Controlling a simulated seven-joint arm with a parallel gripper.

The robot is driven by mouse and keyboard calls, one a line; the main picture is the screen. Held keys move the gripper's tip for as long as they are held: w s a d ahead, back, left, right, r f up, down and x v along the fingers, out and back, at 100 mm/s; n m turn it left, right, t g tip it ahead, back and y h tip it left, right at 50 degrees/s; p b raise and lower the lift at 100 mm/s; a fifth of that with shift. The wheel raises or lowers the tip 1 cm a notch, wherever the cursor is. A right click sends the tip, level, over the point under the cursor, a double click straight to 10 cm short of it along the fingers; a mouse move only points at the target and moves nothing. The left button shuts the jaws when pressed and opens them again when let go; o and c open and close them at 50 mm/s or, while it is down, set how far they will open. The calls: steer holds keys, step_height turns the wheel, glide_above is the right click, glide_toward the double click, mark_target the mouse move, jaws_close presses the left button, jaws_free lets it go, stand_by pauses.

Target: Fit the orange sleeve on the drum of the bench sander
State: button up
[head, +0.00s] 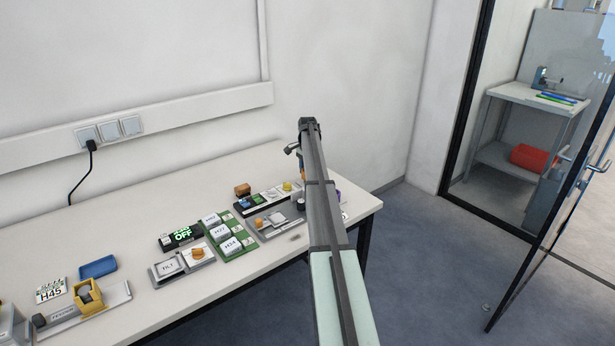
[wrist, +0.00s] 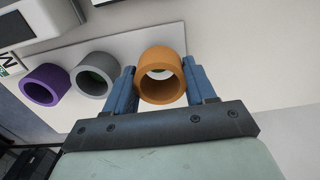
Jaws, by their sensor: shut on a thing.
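In the wrist view, the orange sleeve (wrist: 161,57) is a short, thick ring between the two blue fingers of my gripper (wrist: 162,80). My gripper is shut on it, with one finger at each side. I see into its open bore. A pale board lies behind it, and I cannot tell whether the sleeve touches it. A dark, rounded part (head: 291,149) shows just left of the arm. I cannot tell whether it is the bench sander's drum, and no sander is clearly identifiable.
A grey sleeve (wrist: 93,74) and a purple sleeve (wrist: 45,85) stand left of the orange one in the wrist view. The long table (head: 130,185) carries labelled blocks, a blue tray (head: 98,267) and a yellow holder (head: 88,296). Its back-left stretch is clear.

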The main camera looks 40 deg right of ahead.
steer(key=r, duration=0.2)
steer(key=a+r, duration=0.1)
steer(key=r, duration=0.2)
steer(key=a+r, duration=0.1)
steer(key=r, duration=0.2)
steer(key=shift+a, duration=0.25)
glide_above(301, 200)
steer(key=shift+w+d+f, duration=0.1)
steer(key=shift+w+f, duration=0.1)
steer(key=shift+f, duration=0.05)
steer(key=shift+s+a, duration=0.2)
steer(key=shift+s, duration=0.15)
steer(key=shift+f, duration=2.25)
steer(key=shift+f, duration=2.2)
steer(key=o, duration=1.1)
